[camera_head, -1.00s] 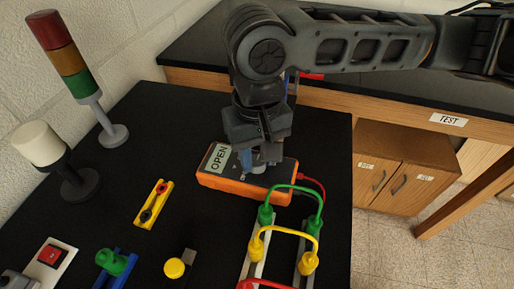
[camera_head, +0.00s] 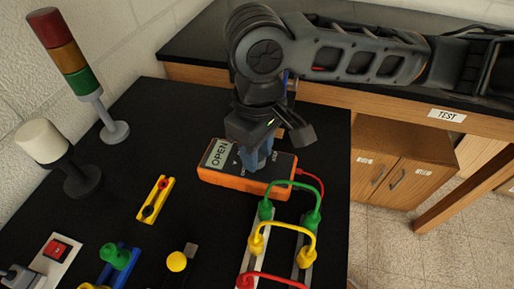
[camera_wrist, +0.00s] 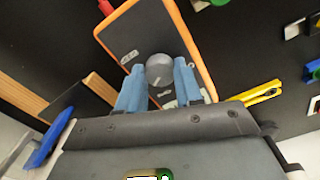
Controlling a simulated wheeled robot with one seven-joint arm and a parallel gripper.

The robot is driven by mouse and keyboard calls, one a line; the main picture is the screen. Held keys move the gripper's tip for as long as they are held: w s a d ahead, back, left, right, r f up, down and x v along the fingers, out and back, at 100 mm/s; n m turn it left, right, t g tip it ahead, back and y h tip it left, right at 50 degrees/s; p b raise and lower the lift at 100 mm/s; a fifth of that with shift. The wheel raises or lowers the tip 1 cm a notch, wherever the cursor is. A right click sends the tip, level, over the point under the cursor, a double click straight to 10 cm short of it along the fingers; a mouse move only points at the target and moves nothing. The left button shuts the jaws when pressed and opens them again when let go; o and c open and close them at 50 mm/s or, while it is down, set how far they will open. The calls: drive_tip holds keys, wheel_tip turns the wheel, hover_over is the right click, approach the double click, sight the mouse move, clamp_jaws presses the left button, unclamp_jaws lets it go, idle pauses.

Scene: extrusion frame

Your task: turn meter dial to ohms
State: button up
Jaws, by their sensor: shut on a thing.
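The orange-edged meter (camera_head: 236,184) lies on the black table, its display (camera_head: 218,154) reading OPEN. Its round grey dial (camera_wrist: 159,71) shows in the wrist view between the blue fingertips of my gripper (camera_wrist: 159,84). My gripper points down over the meter in the head view (camera_head: 258,158) and is shut on the dial. In the wrist view a light pointer line shows on the dial top, with small labels on the dark face around it. The labels are too small to read surely. In the head view my gripper hides the dial.
Green (camera_head: 294,185), yellow (camera_head: 285,227) and red (camera_head: 272,276) leads bridge two terminal strips in front of the meter. A red lead (camera_head: 316,181) leaves its right end. A yellow block (camera_head: 154,199) lies to the left; a signal tower (camera_head: 77,68) stands back left.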

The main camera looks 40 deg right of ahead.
idle(0.3)
drive_tip(key=o, duration=1)
drive_tip(key=shift+o, duration=0.2)
drive_tip(key=shift+r, duration=0.1)
wheel_tip(320, 180, up, 8)
drive_tip(key=shift+f, duration=0.2)
